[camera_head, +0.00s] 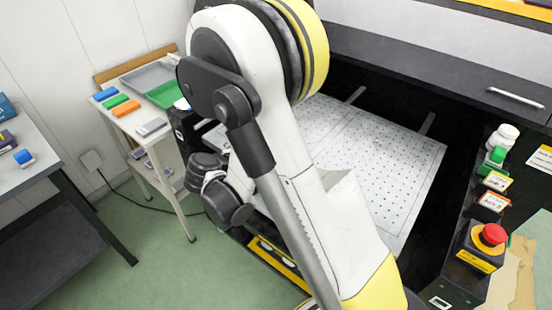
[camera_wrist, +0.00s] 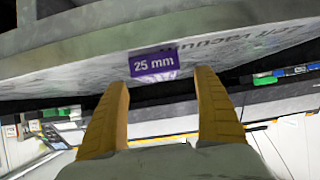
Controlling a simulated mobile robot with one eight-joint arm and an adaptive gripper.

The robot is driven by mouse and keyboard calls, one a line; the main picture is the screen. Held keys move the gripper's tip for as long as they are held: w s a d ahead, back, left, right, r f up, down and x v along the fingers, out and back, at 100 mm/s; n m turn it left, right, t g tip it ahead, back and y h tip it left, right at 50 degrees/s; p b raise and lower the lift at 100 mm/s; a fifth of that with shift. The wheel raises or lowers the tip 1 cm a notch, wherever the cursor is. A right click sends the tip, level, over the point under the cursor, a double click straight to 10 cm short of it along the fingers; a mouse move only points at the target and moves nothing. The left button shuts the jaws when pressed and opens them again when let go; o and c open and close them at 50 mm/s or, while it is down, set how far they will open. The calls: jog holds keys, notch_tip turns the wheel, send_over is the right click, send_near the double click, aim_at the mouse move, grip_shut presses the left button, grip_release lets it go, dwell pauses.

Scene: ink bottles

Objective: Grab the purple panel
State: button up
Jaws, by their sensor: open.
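The purple panel (camera_wrist: 154,63) is a small rectangle marked "25 mm" in white. It sits on the edge of a large grey slab (camera_wrist: 75,70) with partly readable lettering, in the upper middle of the wrist view. My gripper (camera_wrist: 161,80) is open, its two tan fingers pointing toward the slab. The panel appears between and just beyond the fingertips, nearer the left one. Nothing is held between the fingers, and I cannot tell whether they touch the slab. In the head view I cannot make out the purple panel or my fingers; my arm fills the middle.
In the head view, a perforated white plate (camera_head: 385,150) lies right of my arm. A red button (camera_head: 493,234) and a white bottle (camera_head: 503,137) stand at the right. A small side table (camera_head: 128,125) at the left holds trays and coloured blocks. Green floor (camera_head: 150,260) is open.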

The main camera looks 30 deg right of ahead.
jog(key=b+x, duration=0.1)
jog(key=x, duration=0.3)
jog(key=shift+d+b, duration=0.2)
jog(key=shift+b, duration=0.1)
jog(key=shift+r, duration=0.15)
jog(key=c, duration=1.4)
